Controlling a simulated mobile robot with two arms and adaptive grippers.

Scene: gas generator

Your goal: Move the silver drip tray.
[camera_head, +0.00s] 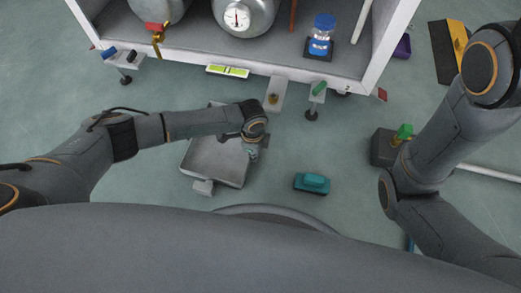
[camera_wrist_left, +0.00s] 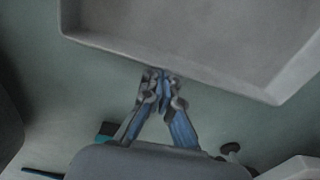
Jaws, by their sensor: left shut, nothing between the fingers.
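The silver drip tray (camera_head: 212,163) lies on the floor in front of the open cabinet, a shallow square grey pan with raised rims. My left arm reaches over it. My left gripper (camera_head: 252,154) is at the tray's right rim and is shut on nothing. In the left wrist view the shut fingertips (camera_wrist_left: 160,78) are close to the rim of the tray (camera_wrist_left: 205,45); I cannot tell whether they touch it. My left arm and wrist hide part of the tray in the head view. My right gripper is out of view.
The cabinet's base (camera_head: 190,60) runs along the far side, with levelling feet and a green level (camera_head: 228,71). A teal block (camera_head: 312,183) lies right of the tray. Floor between is clear.

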